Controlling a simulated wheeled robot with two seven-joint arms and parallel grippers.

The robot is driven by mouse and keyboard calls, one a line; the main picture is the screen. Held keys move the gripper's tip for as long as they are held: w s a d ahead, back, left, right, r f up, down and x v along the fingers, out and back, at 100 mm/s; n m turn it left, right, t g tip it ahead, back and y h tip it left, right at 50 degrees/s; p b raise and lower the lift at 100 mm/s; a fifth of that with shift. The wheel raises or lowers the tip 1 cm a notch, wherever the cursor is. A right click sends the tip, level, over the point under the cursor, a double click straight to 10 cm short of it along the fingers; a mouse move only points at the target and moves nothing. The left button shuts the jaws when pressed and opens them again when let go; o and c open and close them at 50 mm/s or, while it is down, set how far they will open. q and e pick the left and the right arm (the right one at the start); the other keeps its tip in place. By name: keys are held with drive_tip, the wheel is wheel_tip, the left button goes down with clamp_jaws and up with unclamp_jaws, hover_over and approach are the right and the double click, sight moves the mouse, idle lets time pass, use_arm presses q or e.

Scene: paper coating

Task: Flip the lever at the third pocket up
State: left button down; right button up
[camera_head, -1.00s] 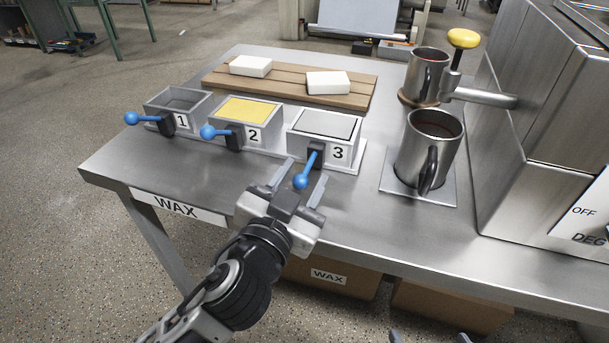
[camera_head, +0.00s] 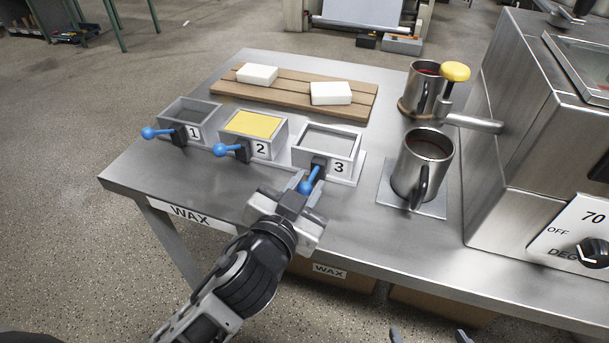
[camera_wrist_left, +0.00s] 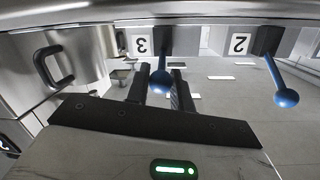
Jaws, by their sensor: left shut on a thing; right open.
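The third pocket (camera_head: 352,157), a metal box marked 3, stands at the right end of the row of pockets. Its blue lever (camera_head: 313,176) hangs from a dark mount and slopes down toward the front edge of the table. My left gripper (camera_head: 307,187) is shut on this lever, with the blue ball between its fingers. The left wrist view shows the ball (camera_wrist_left: 160,82) between the two dark fingers, below the label 3. My right gripper (camera_head: 428,336) shows only as two separated tips at the bottom edge, open and empty.
Pocket 2 (camera_head: 281,142) holds yellow material, and pocket 1 (camera_head: 163,122) looks dark; their blue levers point left. A metal mug (camera_head: 416,168) stands to the right. White blocks lie on a wooden board (camera_head: 290,96) behind. A metal machine (camera_head: 497,160) fills the right side.

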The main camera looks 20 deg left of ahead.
sight(308, 182)
use_arm(q)
drive_tip(key=r, duration=0.1)
drive_tip(key=w+r+p, duration=0.1)
drive_tip(key=r, duration=0.1)
drive_tip(key=shift+w+r+p, duration=0.25)
drive_tip(key=shift+r+p, duration=0.05)
drive_tip(key=shift+p, duration=0.45)
use_arm(e)
drive_tip(key=shift+s+d+r, duration=0.1)
drive_tip(key=shift+d+r, duration=0.25)
drive_tip(key=shift+r, duration=0.2)
drive_tip(key=shift+a, duration=0.1)
use_arm(q)
drive_tip(key=c, duration=1.3)
unclamp_jaws()
drive_tip(key=shift+a, duration=0.1)
drive_tip(key=shift+f, duration=0.2)
use_arm(e)
drive_tip(key=shift+s+f, duration=0.1)
